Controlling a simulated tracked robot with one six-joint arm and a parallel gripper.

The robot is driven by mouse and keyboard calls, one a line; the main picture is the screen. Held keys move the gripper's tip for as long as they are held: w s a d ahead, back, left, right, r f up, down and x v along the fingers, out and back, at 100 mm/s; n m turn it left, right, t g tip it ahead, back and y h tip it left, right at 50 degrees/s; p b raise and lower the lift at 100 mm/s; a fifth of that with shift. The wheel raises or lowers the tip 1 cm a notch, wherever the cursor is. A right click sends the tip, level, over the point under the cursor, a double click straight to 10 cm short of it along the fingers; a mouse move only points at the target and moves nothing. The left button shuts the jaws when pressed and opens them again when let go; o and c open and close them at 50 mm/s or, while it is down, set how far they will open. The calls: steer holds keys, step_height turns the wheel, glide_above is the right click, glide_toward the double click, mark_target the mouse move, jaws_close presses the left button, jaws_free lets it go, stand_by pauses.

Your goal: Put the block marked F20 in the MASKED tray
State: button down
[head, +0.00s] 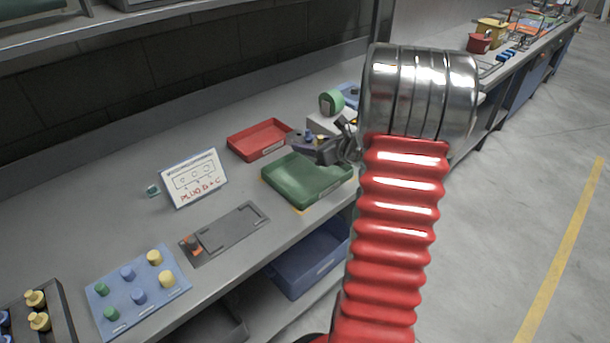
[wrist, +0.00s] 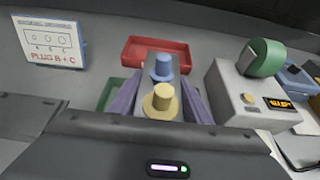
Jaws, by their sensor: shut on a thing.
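My gripper (head: 318,148) is shut on a grey block (wrist: 162,99) with a yellow knob and a blue knob on top. In the wrist view the purple fingers flank the block. I cannot read any mark on it. In the head view the gripper and block hang above the back part of the green tray (head: 300,185). The green tray also shows behind the fingers in the wrist view (wrist: 108,94). A red tray (head: 252,143) sits behind and to the left; it also shows past the block in the wrist view (wrist: 135,51). The tray labels are too small to read.
A white sign (head: 194,178) reading "PLUG B + C" stands on the bench. A grey plate (head: 232,230) and a blue pegboard (head: 118,296) lie at the front left. A white device with a green roll (wrist: 268,56) stands right of the block.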

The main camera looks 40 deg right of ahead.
steer(key=shift+w+a, duration=0.15)
steer(key=shift+f, duration=0.15)
glide_above(307, 176)
steer(key=shift+f, duration=2.9)
steer(key=shift+f, duration=1.85)
steer(key=c, duration=1)
jaws_free()
steer(key=shift+f, duration=0.15)
